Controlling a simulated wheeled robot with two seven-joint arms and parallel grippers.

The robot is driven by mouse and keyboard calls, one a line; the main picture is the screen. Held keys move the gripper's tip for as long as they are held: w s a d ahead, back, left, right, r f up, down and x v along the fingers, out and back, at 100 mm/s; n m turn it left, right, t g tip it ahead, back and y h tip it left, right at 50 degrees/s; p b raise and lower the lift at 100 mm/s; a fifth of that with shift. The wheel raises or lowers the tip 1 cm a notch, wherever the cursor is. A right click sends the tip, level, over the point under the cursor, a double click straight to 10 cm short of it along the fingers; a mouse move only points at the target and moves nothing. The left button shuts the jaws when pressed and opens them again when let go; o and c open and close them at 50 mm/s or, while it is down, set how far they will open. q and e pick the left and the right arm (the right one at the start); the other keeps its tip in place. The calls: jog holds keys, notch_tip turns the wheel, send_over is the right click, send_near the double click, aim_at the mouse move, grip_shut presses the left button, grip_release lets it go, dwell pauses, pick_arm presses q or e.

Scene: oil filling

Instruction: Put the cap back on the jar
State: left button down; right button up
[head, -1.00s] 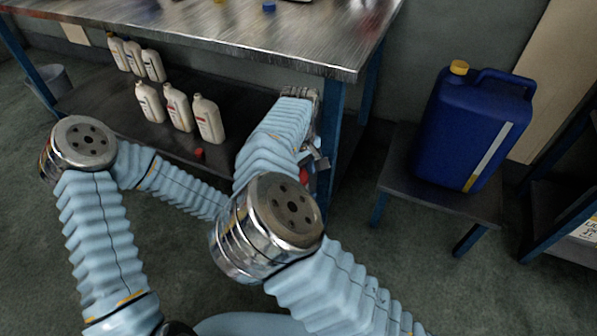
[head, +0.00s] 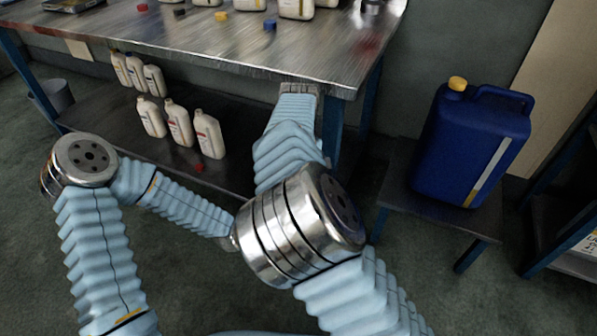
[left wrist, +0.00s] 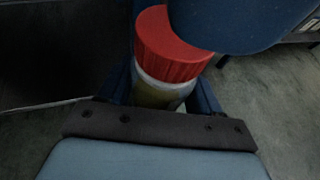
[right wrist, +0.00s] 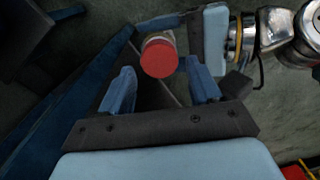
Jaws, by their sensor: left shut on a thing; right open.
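A jar with a pale body (left wrist: 160,92) and a ribbed red cap (left wrist: 172,47) on its top is between my left gripper's fingers (left wrist: 163,88), which are shut on it. The cap looks seated on the jar; I cannot tell how tight it is. A dark blue rounded part (left wrist: 235,22), apparently of my right gripper, covers part of the cap. In the right wrist view the red cap (right wrist: 160,60) faces the camera, just beyond my right gripper (right wrist: 162,84), which is open, a fingertip on either side with gaps. Both grippers and the jar are hidden in the head view.
A metal workbench (head: 180,48) with bottles and loose caps stands ahead. Its lower shelf (head: 95,105) holds several white bottles and a small red piece (head: 199,168). A blue canister (head: 465,150) stands on a low stool (head: 395,180) to the right.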

jog(key=shift+r, duration=0.6)
jog(key=shift+w+a+r, duration=0.1)
jog(key=shift+w+r, duration=0.05)
jog(key=shift+r, duration=1.1)
jog(key=shift+f, duration=4.05)
